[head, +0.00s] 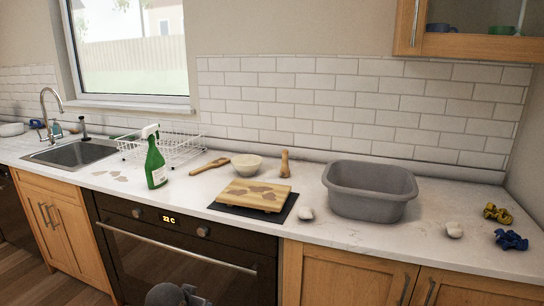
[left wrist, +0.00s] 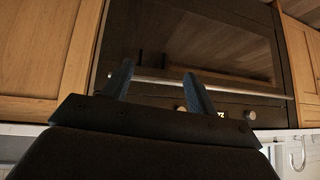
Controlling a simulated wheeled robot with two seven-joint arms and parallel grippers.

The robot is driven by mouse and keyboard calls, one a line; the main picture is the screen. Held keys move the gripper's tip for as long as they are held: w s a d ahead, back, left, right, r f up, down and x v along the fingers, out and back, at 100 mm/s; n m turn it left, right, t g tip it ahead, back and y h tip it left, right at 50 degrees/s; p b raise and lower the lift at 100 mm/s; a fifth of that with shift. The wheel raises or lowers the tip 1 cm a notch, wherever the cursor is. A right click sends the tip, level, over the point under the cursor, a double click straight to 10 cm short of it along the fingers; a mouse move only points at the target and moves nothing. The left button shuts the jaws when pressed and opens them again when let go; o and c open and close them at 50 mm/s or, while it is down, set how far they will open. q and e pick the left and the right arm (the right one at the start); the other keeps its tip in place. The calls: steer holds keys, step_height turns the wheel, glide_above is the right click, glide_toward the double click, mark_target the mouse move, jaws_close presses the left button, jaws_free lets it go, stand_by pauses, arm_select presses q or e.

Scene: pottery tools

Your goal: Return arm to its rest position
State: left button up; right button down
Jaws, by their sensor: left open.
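My left gripper (left wrist: 157,70) shows in the left wrist view with its two bluish fingers spread apart and nothing between them. It is in front of the dark oven (left wrist: 230,55), whose handle (left wrist: 225,88) runs across behind the fingers; that view appears upside down. In the head view a grey rounded part of what seems to be my left arm shows at the bottom edge, in front of the oven door (head: 135,250) and below the counter (head: 120,200). My right gripper is in neither view.
On the counter are a green spray bottle (head: 156,165), a wooden board (head: 245,194) on a dark mat (head: 224,209), a bowl (head: 247,167), a grey basin (head: 368,195), a white lump (head: 306,214), and yellow (head: 497,214) and blue (head: 511,240) objects. A sink (head: 75,153) is at left.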

arm_select(q)
steer(key=s+d+f+g+p, duration=0.1)
steer(key=s+f, duration=0.3)
steer(key=s, duration=0.8)
steer(key=s+d+f+g+p, duration=0.1)
steer(key=s+d+f+g, duration=0.2)
steer(key=s, duration=1)
steer(key=s+d+f+n+g+p, duration=0.1)
steer(key=s+d+f, duration=0.3)
steer(key=s, duration=0.8)
steer(key=shift+s+d+f+g+h, duration=0.15)
steer(key=shift+s+f+g+h, duration=0.15)
steer(key=shift+g, duration=0.1)
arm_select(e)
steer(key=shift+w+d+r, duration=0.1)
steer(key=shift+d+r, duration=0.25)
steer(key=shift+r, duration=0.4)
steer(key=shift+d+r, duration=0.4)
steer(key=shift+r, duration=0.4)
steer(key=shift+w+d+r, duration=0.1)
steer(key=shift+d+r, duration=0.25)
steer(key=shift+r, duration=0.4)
